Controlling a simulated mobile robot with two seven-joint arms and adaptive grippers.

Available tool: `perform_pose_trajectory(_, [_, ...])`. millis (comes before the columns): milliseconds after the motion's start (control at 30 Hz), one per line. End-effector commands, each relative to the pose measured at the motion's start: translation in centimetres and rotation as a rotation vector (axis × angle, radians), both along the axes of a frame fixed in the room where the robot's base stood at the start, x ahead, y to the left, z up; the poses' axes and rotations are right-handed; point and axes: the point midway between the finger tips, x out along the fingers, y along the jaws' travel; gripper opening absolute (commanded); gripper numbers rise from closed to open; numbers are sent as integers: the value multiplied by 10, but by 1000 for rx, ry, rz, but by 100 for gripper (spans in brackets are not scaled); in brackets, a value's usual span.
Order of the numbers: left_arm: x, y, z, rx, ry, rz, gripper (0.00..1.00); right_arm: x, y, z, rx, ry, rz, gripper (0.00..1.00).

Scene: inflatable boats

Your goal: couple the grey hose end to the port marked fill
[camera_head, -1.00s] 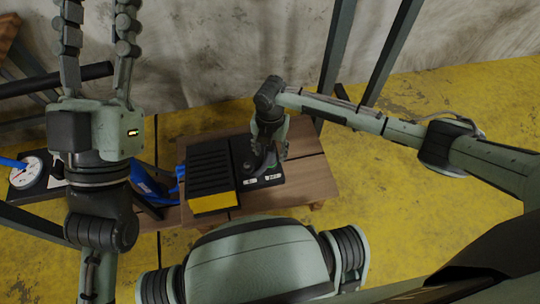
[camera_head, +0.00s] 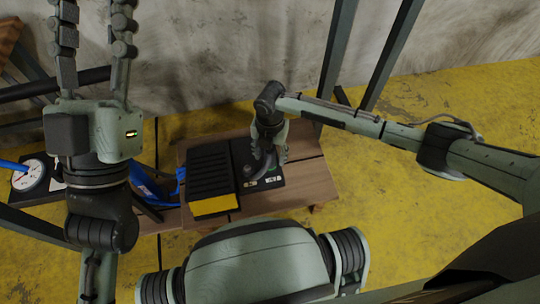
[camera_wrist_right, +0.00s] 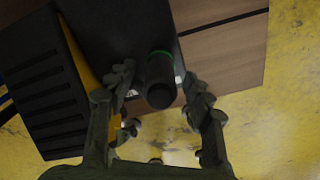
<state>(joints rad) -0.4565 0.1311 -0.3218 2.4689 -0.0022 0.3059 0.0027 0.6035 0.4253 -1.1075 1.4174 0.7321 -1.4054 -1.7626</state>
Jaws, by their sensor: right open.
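A dark unit (camera_head: 263,186) with two small pale labels lies on a wooden table. The labels are too small to read. My right gripper (camera_head: 269,158) points down over it with a grey curved piece, perhaps the hose end (camera_head: 259,171), at its fingers. In the right wrist view, the open fingers (camera_wrist_right: 158,80) stand on both sides of a dark upright cylinder (camera_wrist_right: 160,84). A green ring (camera_wrist_right: 160,54) shows at the cylinder's far end, by the unit. I cannot tell where hose end and port meet. My left gripper (camera_head: 95,10) is open and empty, raised at the upper left.
A black ribbed pad with a yellow side (camera_head: 214,206), perhaps a foot pump, sits left of the unit. A pressure gauge (camera_head: 30,174) and blue parts (camera_head: 147,184) lie farther left. Grey posts (camera_head: 336,60) stand behind. Bare tabletop (camera_head: 310,180) shows at right.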

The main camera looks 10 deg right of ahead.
Motion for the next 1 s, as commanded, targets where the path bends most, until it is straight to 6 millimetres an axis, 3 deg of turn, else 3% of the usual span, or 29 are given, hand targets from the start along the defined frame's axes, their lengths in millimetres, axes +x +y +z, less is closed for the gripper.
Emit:
perform_pose_trajectory(33, [0, 0, 0, 0, 0, 0, 40, 0, 0, 0, 0, 0, 0, 52])
perform_pose_trajectory(467, [0, 0, 0, 0, 0, 0, 40, 0, 0, 0, 0, 0, 0, 0])
perform_pose_trajectory(1000, [0, 0, 8, 0, 0, 0, 40, 0, 0, 7, 0, 0, 0, 0])
